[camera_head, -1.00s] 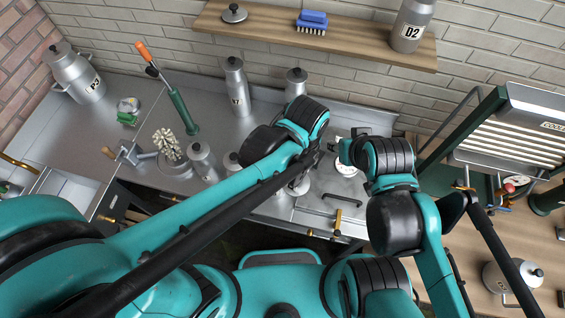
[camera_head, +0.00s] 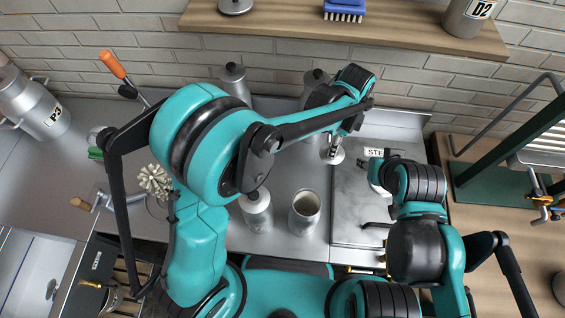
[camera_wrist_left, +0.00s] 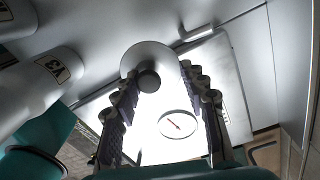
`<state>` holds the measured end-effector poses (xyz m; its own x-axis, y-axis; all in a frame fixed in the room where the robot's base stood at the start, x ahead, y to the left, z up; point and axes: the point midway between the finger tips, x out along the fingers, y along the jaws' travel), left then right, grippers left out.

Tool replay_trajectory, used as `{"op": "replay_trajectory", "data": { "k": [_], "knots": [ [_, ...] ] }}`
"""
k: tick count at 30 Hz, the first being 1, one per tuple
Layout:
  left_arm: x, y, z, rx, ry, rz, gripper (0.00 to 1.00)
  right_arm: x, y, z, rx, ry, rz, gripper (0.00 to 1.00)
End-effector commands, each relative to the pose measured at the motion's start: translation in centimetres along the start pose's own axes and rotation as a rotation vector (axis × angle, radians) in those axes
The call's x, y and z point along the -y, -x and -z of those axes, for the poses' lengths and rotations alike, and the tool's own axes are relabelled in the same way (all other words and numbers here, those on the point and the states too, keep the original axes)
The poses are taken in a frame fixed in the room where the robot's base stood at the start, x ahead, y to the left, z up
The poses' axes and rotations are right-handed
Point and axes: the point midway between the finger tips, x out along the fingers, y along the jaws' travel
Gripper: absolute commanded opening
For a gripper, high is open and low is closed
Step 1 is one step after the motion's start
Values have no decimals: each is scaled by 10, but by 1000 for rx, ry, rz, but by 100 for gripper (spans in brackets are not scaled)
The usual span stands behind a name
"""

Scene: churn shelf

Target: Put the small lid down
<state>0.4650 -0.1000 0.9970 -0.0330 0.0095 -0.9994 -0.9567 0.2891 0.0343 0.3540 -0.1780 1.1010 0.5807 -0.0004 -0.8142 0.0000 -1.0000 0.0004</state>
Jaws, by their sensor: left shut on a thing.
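My left gripper (camera_head: 335,142) is shut on the small lid (camera_head: 332,156), a pale disc near the upper left corner of the steel plate. In the left wrist view the small lid (camera_wrist_left: 148,52) with its dark knob is between the tips of my left gripper (camera_wrist_left: 158,76). I cannot tell whether the lid touches the surface below. An open-topped metal churn (camera_head: 305,212) stands below it in the picture. My right gripper (camera_head: 374,174) is low over the steel plate; its jaws are too hidden to judge.
The steel plate (camera_head: 352,215) carries a label and a dark handle; a round gauge (camera_wrist_left: 178,124) shows in the wrist view. A lidded churn (camera_head: 257,212) stands beside the open one. Taller churns stand behind my left arm. A wooden shelf (camera_head: 300,28) crosses the back.

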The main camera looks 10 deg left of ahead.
Motion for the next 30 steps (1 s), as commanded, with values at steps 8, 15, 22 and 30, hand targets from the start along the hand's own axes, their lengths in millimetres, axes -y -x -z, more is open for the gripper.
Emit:
{"op": "replay_trajectory", "data": {
  "k": [8, 15, 22, 30],
  "knots": [
    [2, -42, -68, 0, 5, 0, 0, 0, -13, -10, 0, 0, 0, 40],
    [3, -59, -98, 0, 0, 0, 0, 0, -18, -13, 0, 0, 0, 40],
    [4, -80, -101, 0, 0, 0, 0, 0, -25, -18, 0, 0, 0, 40],
    [4, -100, -100, 0, -1, 0, 0, 0, -29, -21, 0, 0, 0, 40]
  ]
}}
